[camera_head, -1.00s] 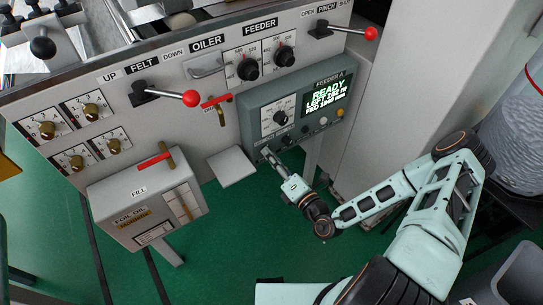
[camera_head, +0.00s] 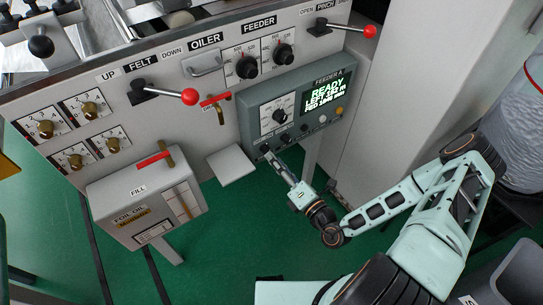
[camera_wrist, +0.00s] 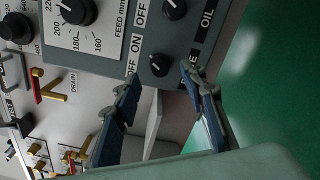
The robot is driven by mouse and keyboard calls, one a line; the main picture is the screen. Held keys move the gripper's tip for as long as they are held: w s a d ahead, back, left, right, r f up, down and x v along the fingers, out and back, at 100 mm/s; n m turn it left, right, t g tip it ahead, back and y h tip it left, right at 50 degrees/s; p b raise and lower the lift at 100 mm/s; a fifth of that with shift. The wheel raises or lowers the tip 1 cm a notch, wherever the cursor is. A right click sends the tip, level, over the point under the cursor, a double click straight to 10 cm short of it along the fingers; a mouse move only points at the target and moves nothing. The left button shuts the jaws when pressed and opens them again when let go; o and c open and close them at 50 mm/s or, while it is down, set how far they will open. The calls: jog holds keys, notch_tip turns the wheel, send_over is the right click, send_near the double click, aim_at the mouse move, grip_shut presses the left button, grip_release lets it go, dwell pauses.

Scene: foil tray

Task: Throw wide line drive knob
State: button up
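The grey feeder panel (camera_head: 247,112) carries a row of small black knobs along its lower edge. The leftmost knob (camera_head: 265,148) is nearest my gripper (camera_head: 269,157), which points up at it from below. In the wrist view this knob (camera_wrist: 159,64) appears between and just beyond my gripper's two fingertips (camera_wrist: 160,76). The fingers are open, with nothing between them that I can see held. A label ending in "NE" stands beside the knob, partly hidden by a finger. A second black knob (camera_wrist: 174,8) with OFF and ON marks lies farther up.
The large feed dial (camera_wrist: 76,10) is close by on the panel. A grey shelf (camera_head: 232,166) juts out left of my gripper, and the foil oil box (camera_head: 147,205) stands farther left. The green floor (camera_head: 255,240) below is clear.

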jog(key=v, duration=0.8)
jog(key=shift+s+d, duration=0.2)
